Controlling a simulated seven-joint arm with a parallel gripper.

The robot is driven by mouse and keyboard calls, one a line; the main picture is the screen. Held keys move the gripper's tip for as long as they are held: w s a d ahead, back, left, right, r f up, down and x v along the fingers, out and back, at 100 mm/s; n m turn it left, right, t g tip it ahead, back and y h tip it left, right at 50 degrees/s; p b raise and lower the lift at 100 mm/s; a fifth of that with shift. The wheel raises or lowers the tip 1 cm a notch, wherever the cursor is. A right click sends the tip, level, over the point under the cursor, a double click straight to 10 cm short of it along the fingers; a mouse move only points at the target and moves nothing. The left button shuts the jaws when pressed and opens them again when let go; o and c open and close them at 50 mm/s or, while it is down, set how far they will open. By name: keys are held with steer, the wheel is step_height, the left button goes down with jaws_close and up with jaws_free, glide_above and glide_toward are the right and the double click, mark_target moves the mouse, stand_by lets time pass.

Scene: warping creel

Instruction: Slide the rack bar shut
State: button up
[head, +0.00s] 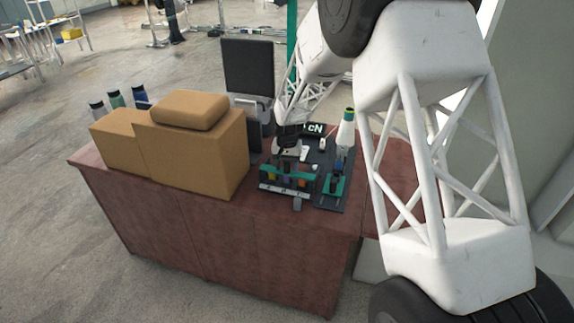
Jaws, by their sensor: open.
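A small rack (272,188) stands near the front edge of the red-brown cabinet top, with a teal bar (299,174) across it and small coloured pieces below the bar. I cannot tell how far the bar is open. My gripper (290,154) is open, pointing down just behind and above the rack. It looks empty. I cannot tell whether it touches the bar. The fingertips are small and partly merge with the dark parts behind.
Cardboard boxes (190,150) fill the cabinet's left side. A dark monitor (248,68) stands behind. A pale cone (346,132) and a teal-and-black fixture (333,188) are right of the rack. Dark bobbins (115,99) stand behind the boxes. My white arm covers the right side.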

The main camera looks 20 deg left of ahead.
mark_target(287, 163)
steer(key=shift+r, duration=3.9)
steer(key=shift+d, duration=0.1)
